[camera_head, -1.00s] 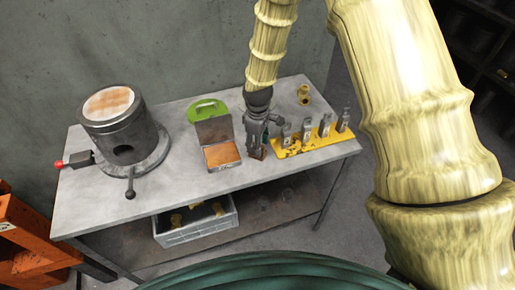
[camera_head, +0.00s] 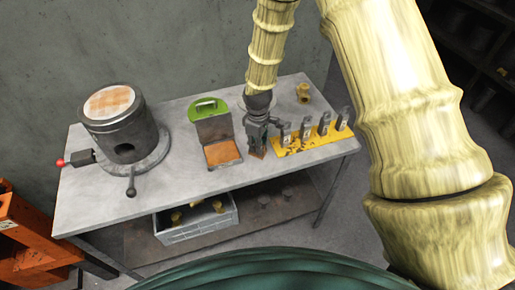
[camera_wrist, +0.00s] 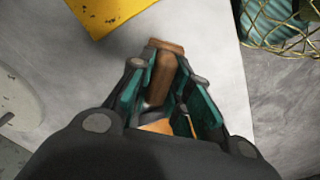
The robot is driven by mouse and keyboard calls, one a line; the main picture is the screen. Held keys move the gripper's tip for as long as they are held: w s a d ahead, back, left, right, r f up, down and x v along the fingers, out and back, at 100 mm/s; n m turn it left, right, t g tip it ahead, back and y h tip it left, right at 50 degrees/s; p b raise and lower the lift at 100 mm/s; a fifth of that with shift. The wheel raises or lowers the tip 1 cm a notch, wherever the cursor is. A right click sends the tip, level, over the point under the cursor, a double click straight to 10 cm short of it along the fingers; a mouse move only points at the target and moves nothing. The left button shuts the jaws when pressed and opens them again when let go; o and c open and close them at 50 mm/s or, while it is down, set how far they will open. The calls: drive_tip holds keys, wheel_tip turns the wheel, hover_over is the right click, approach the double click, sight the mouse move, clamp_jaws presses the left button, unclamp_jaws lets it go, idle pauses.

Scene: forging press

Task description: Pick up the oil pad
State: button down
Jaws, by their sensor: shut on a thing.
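My gripper (camera_head: 257,150) is over the grey table, between the open box and the yellow rack. In the wrist view my gripper (camera_wrist: 160,95) has its green-lined fingers closed on a narrow brown piece (camera_wrist: 166,68), apparently the oil pad. An orange face (camera_wrist: 158,127) shows low between the fingers. In the head view the brown piece (camera_head: 257,154) shows just below the fingertips, near the tabletop; I cannot tell whether it touches the table. The fingers hide most of it.
The box (camera_head: 216,131) with a green handle and an orange inside stands close left of my gripper. The yellow rack (camera_head: 317,143) with several metal blocks is close right. A brass part (camera_head: 303,92) stands behind. A round furnace (camera_head: 126,135) is far left. A grey crate (camera_head: 196,226) sits below.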

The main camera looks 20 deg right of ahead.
drive_tip(key=shift+r+b, duration=0.6)
drive_tip(key=shift+r, duration=0.1)
drive_tip(key=shift+r+b, duration=0.5)
drive_tip(key=shift+r, duration=0.4)
drive_tip(key=s+a+r+b, duration=0.1)
drive_tip(key=s+a+b, duration=0.1)
drive_tip(key=s, duration=0.5)
drive_tip(key=s+a+b, duration=0.1)
drive_tip(key=s+b, duration=0.2)
drive_tip(key=s, duration=0.5)
drive_tip(key=shift+s+a+r, duration=0.3)
drive_tip(key=shift+a+r, duration=0.05)
drive_tip(key=shift+r, duration=0.05)
drive_tip(key=c, duration=2)
unclamp_jaws()
clamp_jaws()
